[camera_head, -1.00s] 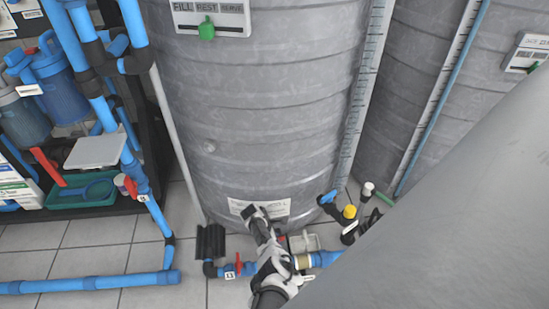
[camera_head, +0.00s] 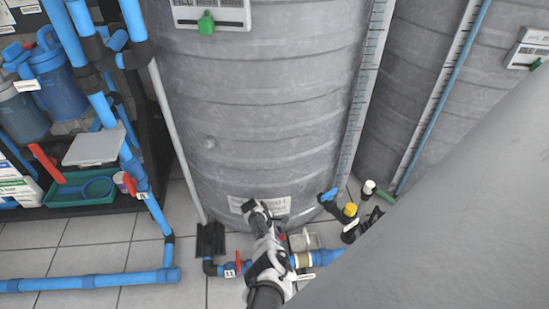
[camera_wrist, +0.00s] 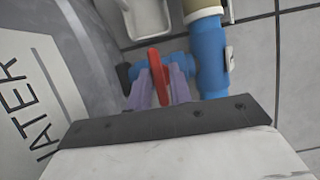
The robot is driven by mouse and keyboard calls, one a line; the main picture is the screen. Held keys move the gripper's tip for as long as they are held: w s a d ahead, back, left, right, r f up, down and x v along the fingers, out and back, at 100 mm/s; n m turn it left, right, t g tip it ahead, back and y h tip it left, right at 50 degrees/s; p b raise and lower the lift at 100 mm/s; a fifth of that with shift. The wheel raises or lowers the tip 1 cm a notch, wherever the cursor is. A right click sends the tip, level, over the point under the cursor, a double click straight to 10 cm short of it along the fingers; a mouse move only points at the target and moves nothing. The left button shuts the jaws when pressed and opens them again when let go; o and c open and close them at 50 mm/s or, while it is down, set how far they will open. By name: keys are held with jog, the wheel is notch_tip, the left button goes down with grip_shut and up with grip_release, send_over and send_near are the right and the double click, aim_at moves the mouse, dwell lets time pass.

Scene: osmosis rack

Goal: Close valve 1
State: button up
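A red valve handle (camera_wrist: 158,76) stands between the two purple fingers of my gripper (camera_wrist: 160,88) in the wrist view. One finger is on each side of it, close to its faces; I cannot tell whether they touch it. The handle sits at a blue pipe fitting (camera_wrist: 208,55) at the foot of the grey tank. In the head view my gripper (camera_head: 272,236) is low at the tank's base, and only a red bit (camera_head: 282,237) shows beside it. Another red handle (camera_head: 238,262) is just left, by a small tag. I cannot read for sure which valve is number 1.
The grey tank (camera_head: 265,110) rises right behind my gripper. Blue pipes (camera_head: 90,283) run along the tiled floor at left. A valve with a yellow cap (camera_head: 350,210) stands to the right. A shelf with a green tray (camera_head: 65,200) is at far left.

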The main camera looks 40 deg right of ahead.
jog(key=shift+o, duration=1.1)
jog(key=shift+w, duration=0.15)
jog(key=shift+r, duration=0.2)
jog(key=p+v, duration=0.7)
jog(key=v, duration=0.6)
jog(key=shift+a+r, duration=0.15)
jog(key=shift+r, duration=0.05)
